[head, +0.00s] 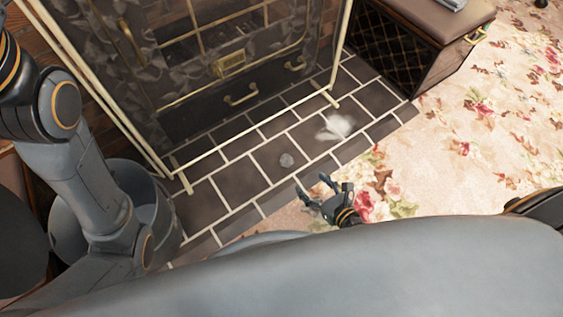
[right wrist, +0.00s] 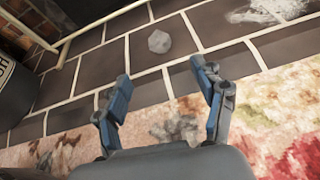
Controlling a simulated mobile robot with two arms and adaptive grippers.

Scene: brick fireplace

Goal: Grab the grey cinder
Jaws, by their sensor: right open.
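The grey cinder (head: 287,160) is a small rough lump lying on the dark brick hearth in front of the fireplace. It also shows in the right wrist view (right wrist: 159,41), beyond the fingertips and near the middle. My right gripper (head: 314,189) is open and empty, low over the hearth's front edge, apart from the cinder on its near side. In the right wrist view its two fingers (right wrist: 160,72) are spread wide with the cinder ahead between their lines. My left arm shows at the left of the head view, but its gripper is not visible.
A pale ash patch (head: 339,127) lies on the hearth right of the cinder. The framed fireplace screen (head: 233,64) stands behind. A grey bucket (head: 150,215) stands at the left. A cushioned chest (head: 420,40) stands at the back right. Floral carpet (head: 480,130) is clear.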

